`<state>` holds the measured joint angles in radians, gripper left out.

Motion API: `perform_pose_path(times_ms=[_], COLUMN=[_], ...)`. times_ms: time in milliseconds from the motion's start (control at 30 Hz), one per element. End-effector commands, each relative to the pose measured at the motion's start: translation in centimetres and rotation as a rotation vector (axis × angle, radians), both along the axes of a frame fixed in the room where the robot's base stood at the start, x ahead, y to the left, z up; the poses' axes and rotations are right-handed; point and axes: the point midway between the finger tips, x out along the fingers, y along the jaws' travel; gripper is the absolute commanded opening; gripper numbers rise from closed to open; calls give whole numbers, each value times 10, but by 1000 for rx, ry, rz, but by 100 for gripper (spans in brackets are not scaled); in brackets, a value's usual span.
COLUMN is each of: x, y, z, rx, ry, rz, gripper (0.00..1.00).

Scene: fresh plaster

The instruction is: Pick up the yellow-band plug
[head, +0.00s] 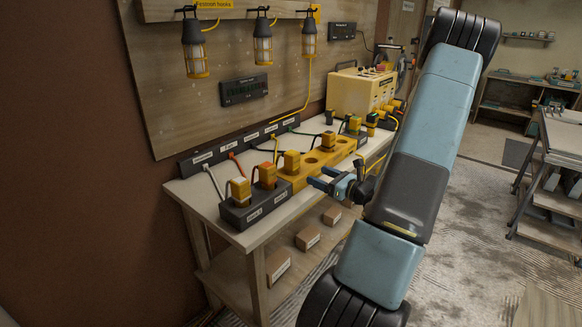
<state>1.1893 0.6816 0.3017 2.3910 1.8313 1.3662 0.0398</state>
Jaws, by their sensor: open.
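Several amber plugs stand upright along the bench. A plug that looks yellow all over (291,161) stands at the left end of the long yellow block (303,178); it may be the yellow-band plug, but its band is too small to make out. Another amber plug (328,141) stands farther along the same block, between round holes. My gripper (314,177) is open and empty, with its blue fingers pointing left at the bench's front edge, to the right of and slightly below the nearer plug. It is apart from the plugs.
Cords run to a dark strip (215,155) behind. A yellow case (358,92) stands at the far end. Lamps (195,55) hang above.

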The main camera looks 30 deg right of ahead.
Motion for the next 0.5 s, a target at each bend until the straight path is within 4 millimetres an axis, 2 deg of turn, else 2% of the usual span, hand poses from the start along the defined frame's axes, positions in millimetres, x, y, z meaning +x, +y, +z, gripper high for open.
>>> perform_pose_path(times_ms=[300, 500], x=[51, 65], y=[20, 25], z=[1, 1], rx=[-1, -2], ry=[0, 0], rz=[4, 3], gripper=[77, 77])
